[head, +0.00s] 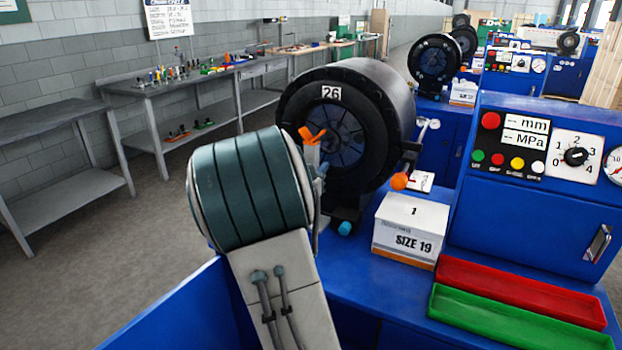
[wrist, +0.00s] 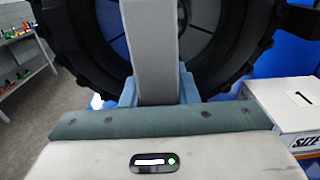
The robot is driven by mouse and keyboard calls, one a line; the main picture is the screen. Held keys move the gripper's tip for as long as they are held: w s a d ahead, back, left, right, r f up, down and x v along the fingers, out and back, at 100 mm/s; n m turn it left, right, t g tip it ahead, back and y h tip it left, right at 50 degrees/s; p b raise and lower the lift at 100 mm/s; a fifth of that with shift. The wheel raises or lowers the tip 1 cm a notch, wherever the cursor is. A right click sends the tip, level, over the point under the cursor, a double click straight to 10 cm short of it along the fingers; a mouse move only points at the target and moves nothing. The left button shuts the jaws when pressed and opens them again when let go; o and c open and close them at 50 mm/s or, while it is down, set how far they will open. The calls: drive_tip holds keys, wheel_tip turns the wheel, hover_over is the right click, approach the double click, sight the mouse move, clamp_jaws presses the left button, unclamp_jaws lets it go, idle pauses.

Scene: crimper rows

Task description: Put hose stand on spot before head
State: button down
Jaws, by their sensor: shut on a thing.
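The hose stand shows as an orange forked top (head: 313,135) on a grey post in the head view. The grey post (wrist: 152,45) runs up the middle of the wrist view. My gripper (wrist: 157,92) is shut on the post, with a light blue finger on each side. In the head view my gripper (head: 319,172) is mostly hidden behind my arm. The stand is in front of the black round crimper head (head: 298,105) marked 26, which also fills the back of the wrist view (wrist: 85,40). The stand's foot and the spot before the head are hidden.
A white SIZE 19 box (head: 405,228) stands right of the head on the blue bench; it also shows in the wrist view (wrist: 290,108). Red (head: 520,290) and green (head: 505,328) trays lie nearer. An orange-knobbed lever (head: 398,181) sticks out beside the head.

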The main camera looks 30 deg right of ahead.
drive_tip(key=shift+f, duration=3.1)
drive_tip(key=c, duration=1.1)
unclamp_jaws()
drive_tip(key=shift+s+f, duration=0.1)
drive_tip(key=shift+f, duration=0.05)
drive_tip(key=shift+a, duration=0.1)
